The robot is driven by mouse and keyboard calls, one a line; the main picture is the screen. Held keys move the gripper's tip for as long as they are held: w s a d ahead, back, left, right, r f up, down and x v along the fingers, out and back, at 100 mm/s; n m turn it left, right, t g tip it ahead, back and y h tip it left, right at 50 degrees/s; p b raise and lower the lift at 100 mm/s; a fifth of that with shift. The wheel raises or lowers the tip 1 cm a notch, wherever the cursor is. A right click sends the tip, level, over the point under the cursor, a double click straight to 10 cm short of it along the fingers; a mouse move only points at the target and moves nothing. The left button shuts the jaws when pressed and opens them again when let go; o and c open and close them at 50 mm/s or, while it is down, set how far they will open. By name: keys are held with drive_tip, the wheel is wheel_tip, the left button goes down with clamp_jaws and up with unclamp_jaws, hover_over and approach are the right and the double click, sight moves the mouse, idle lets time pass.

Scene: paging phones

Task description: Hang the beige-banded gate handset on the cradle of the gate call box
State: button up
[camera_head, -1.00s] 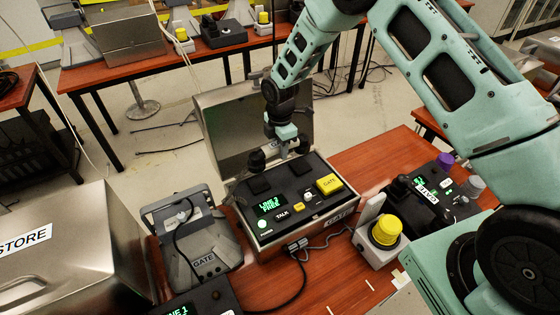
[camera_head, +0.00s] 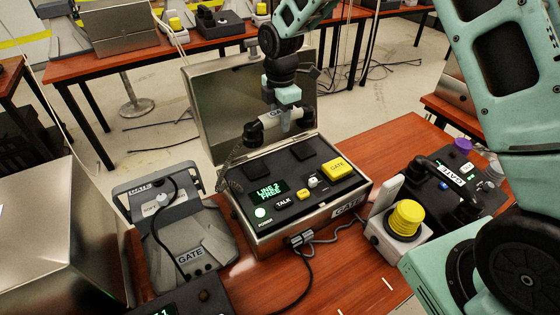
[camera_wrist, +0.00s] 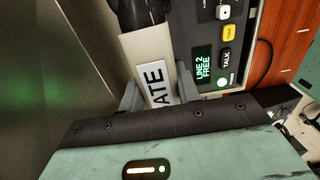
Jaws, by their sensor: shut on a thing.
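The gate call box (camera_head: 300,235) is an open metal case with a black panel, a lit "LINE 2 FREE" display and a yellow GATE button. Its cradle is two dark pads (camera_head: 265,158) at the panel's rear. The beige-banded handset (camera_head: 272,120) has black ends and hangs in my gripper (camera_head: 286,122) above the rear of the panel, before the raised lid. My gripper is shut on its beige middle. In the wrist view the beige grip (camera_wrist: 133,50) shows a partly hidden label reading "ATE". A gap shows between handset and pads in the head view.
A grey GATE phone (camera_head: 190,262) stands left of the box. At right are a white box with a yellow knob (camera_head: 406,218) and a black unit bearing another GATE-labelled handset (camera_head: 430,165). The metal lid (camera_head: 215,100) rises behind the panel. A metal case (camera_head: 50,230) fills the left.

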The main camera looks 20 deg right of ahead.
wheel_tip(320, 180, down, 10)
drive_tip(key=shift+r+p, duration=0.25)
drive_tip(key=shift+p, duration=0.5)
drive_tip(key=shift+f, duration=0.2)
drive_tip(key=o, duration=1.1)
